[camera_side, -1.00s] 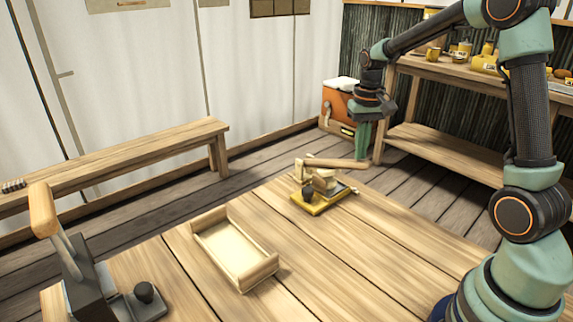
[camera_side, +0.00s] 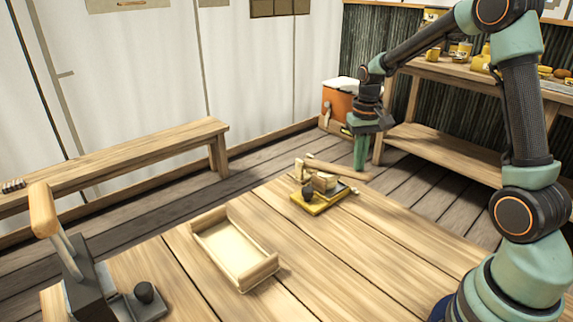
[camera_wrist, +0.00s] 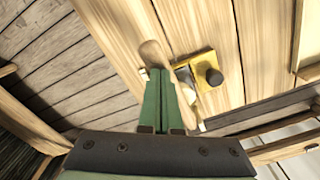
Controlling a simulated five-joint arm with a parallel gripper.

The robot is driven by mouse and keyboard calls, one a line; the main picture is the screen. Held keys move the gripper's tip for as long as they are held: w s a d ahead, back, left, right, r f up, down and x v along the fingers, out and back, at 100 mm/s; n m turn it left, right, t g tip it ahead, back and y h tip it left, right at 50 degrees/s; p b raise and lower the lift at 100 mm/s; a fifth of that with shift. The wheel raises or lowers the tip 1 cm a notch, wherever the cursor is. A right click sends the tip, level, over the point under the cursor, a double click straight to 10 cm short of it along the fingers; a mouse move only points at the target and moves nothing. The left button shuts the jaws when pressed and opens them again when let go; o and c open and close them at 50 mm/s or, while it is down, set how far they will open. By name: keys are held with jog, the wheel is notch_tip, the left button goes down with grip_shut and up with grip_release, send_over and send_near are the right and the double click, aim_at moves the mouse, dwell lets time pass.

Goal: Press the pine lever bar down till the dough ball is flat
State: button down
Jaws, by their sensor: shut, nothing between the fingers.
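The pine lever bar (camera_side: 338,169) belongs to a small press with a yellow base (camera_side: 322,206) at the table's far end. The bar slopes down to the right, toward its free end. My gripper (camera_side: 360,168) is shut and empty, pointing down at that free end and seemingly touching it. In the wrist view, my fingertips (camera_wrist: 160,72) overlap the bar's rounded end (camera_wrist: 151,52). A pale lump (camera_side: 325,182) shows beneath the bar; I cannot tell whether it is the dough ball or how flat it is. A dark round knob (camera_side: 308,193) stands on the base.
A shallow wooden tray (camera_side: 232,253) lies mid-table. A dark press with a wooden handle (camera_side: 42,210) stands at the front left. An orange cooler (camera_side: 340,99) and a shelf of yellow wares (camera_side: 470,62) are behind. The right of the tabletop is clear.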

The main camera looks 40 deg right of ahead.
aim_at(357, 174)
jog(key=shift+f, duration=2.3)
jog(key=shift+r, duration=0.1)
jog(key=shift+r, duration=4.65)
jog(key=shift+a+r, duration=0.15)
jog(key=s+a+r+n+t, duration=0.2)
jog(key=s+a+r+n, duration=0.1)
jog(key=s+a, duration=0.2)
jog(key=s+a+r+n+t, duration=0.3)
jog(key=s+a, duration=0.3)
jog(key=a, duration=0.3)
jog(key=shift+a+r+t, duration=0.3)
jog(key=shift+a+r, duration=0.05)
jog(key=shift+r, duration=0.15)
